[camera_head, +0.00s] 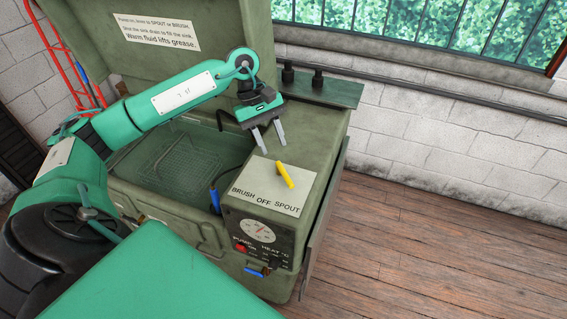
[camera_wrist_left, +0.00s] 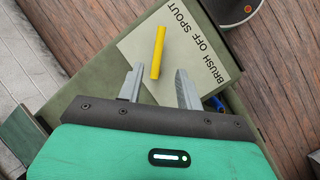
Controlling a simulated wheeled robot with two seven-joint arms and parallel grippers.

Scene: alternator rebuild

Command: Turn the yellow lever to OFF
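The yellow lever (camera_head: 285,174) sits on a pale plate (camera_head: 264,189) on top of the green washer's control box. The plate reads BRUSH, OFF, SPOUT along its near edge, and the lever's near end points toward SPOUT. My left gripper (camera_head: 270,147) is above and behind the plate, pointing down, its fingers apart and empty. In the left wrist view the lever (camera_wrist_left: 158,52) lies just beyond the open fingertips (camera_wrist_left: 158,87), in line with the gap between them. I cannot tell of any contact. My right gripper is not in view.
The green washer's open sink (camera_head: 180,165) lies left of the control box, with its raised lid (camera_head: 200,60) behind. A round gauge (camera_head: 260,231) and a red switch (camera_head: 240,247) are on the box's front. A blue-ended brush (camera_head: 214,200) stands beside the box. Wooden floor is clear at right.

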